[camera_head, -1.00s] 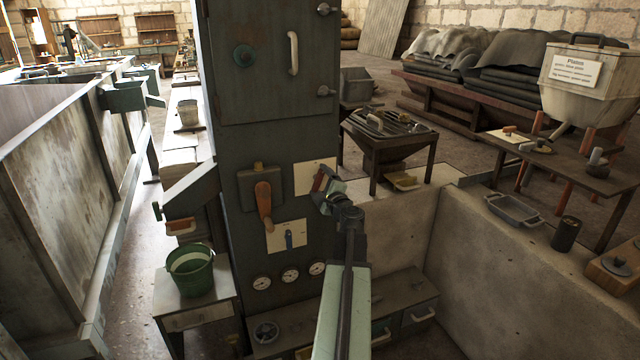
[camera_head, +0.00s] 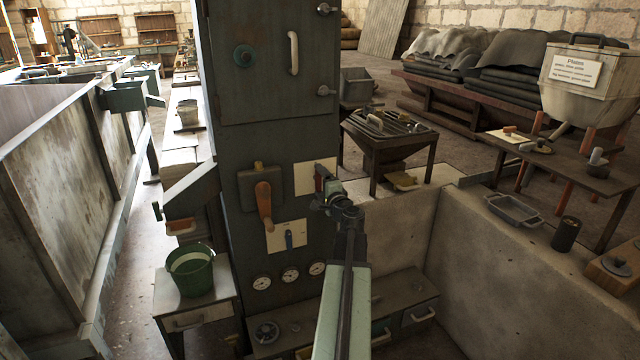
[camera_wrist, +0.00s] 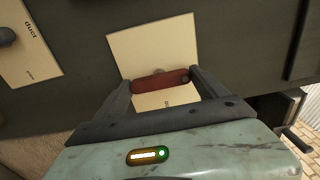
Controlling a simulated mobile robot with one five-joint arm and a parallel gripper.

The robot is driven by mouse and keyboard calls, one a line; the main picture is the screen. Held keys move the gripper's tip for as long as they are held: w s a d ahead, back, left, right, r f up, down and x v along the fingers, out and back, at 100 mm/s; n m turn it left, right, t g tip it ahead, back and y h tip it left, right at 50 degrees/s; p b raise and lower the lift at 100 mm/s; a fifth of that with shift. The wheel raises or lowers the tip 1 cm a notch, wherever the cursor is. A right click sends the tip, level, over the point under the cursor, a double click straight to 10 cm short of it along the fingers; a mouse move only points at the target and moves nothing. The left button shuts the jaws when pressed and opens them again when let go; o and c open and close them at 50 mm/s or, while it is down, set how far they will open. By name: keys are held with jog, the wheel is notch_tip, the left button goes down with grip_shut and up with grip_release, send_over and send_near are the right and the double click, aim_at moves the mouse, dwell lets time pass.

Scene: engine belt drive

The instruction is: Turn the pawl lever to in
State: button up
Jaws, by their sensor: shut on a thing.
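A red lever (camera_head: 319,179) sits on a cream plate (camera_head: 303,179) on the dark cabinet's front. The plate's lettering is mostly hidden, so I cannot read which lever it is. In the wrist view the red lever (camera_wrist: 160,81) lies across between my two fingers, in front of its cream plate (camera_wrist: 155,45). My gripper (camera_wrist: 161,79) is shut on this lever, one finger at each end. In the head view my gripper (camera_head: 326,191) reaches the plate from the lower right and partly covers it.
A second plate (camera_wrist: 22,45) marked "duct" is at the left in the wrist view. Gauges (camera_head: 290,274) are below. A low concrete wall (camera_head: 395,225) stands right.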

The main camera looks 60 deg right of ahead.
jog(key=shift+a, duration=0.1)
jog(key=o, duration=1.3)
jog(key=v, duration=0.7)
jog(key=shift+s+a, duration=0.2)
jog(key=shift+s, duration=0.1)
jog(key=shift+f, duration=0.1)
